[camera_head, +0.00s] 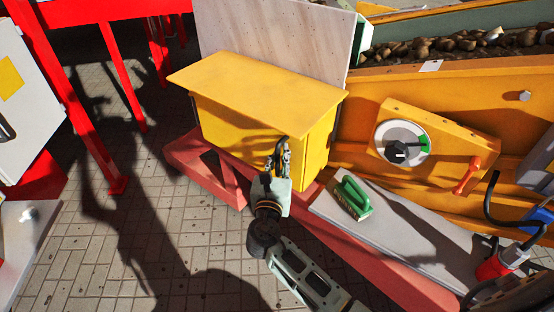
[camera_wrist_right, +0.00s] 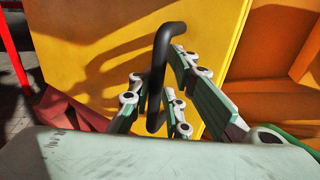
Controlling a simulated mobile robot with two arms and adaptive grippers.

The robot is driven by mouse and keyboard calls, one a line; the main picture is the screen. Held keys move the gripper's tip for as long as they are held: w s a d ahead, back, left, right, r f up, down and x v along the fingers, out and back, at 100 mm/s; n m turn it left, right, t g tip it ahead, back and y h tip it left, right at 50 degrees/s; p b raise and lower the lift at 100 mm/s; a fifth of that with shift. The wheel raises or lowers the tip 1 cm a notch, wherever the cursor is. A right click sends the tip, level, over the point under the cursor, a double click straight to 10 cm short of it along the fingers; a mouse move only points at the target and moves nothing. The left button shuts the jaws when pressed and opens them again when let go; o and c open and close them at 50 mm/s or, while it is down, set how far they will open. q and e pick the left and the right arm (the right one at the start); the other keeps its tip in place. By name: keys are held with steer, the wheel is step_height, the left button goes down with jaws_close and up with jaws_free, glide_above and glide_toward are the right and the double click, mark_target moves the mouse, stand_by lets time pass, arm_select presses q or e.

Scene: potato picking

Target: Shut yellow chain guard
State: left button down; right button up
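The yellow chain guard (camera_head: 240,118) is a box-shaped cover with a flat, overhanging top, in the middle of the head view. Its yellow panel also fills much of the right wrist view (camera_wrist_right: 90,50). A black bar handle (camera_wrist_right: 160,70) stands out from that panel. My right gripper (camera_head: 279,155) is at the lower front of the guard. In the right wrist view its fingers are spread on both sides of the handle, with gaps showing, so they look open around it. I cannot tell whether any finger touches it. My left gripper is not in view.
A grey plate (camera_head: 400,235) with a green-handled brush (camera_head: 350,195) lies right of my right arm. An orange panel with a rotary switch (camera_head: 402,143) and a red lever (camera_head: 466,175) is behind. Red frame beams (camera_head: 210,178) run below the guard.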

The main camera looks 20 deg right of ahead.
steer(key=shift+o, duration=1.4)
steer(key=shift+s, duration=0.1)
steer(key=shift+s+a, duration=0.2)
steer(key=shift+s, duration=0.05)
steer(key=v, duration=1.1)
steer(key=shift+s, duration=0.15)
